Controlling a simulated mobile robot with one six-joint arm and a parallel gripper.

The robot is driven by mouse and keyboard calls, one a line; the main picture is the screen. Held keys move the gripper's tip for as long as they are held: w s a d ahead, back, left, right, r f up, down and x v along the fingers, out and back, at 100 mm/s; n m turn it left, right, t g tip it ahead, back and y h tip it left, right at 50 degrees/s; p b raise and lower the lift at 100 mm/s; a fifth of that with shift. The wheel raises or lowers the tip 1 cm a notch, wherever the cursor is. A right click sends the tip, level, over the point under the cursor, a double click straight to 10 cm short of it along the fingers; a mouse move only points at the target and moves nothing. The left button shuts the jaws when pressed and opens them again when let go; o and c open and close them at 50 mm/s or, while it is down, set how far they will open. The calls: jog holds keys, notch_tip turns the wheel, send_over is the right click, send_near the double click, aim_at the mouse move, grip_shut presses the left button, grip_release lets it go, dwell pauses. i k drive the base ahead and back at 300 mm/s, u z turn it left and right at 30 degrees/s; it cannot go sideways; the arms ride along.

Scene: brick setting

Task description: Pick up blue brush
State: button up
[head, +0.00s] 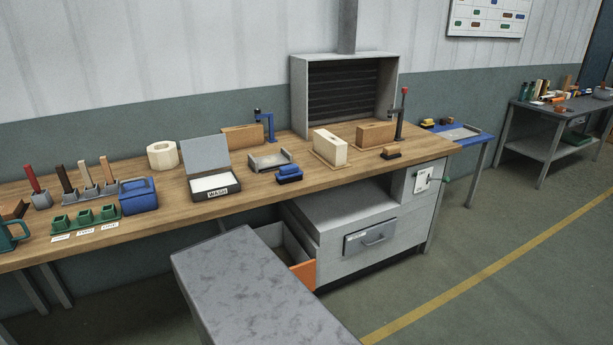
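A small blue brush (289,174) lies on the wooden workbench (340,178) in the head view, near the front edge and just in front of a grey open-fronted tray (270,160). Its top is blue and its lower part is darker; the bristles are too small to make out. It stands apart from the white pad in the black box (215,192) to its left. My gripper is not in view.
A wood-topped dark brush (391,152) and a pale block (330,147) stand to the right. A blue box (139,196) stands left. Below the bench are an open orange-fronted drawer (303,274) and a grey mottled slab (245,275) in the foreground.

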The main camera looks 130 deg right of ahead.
aim_at(287, 174)
jog(key=u, duration=0.35)
jog(key=k, duration=0.15)
jog(key=z, duration=2.05)
jog(key=k, duration=0.15)
jog(key=z, duration=1.65)
jog(key=k, duration=0.65)
jog(key=u, duration=0.25)
jog(key=i, duration=0.55)
jog(key=u, duration=0.05)
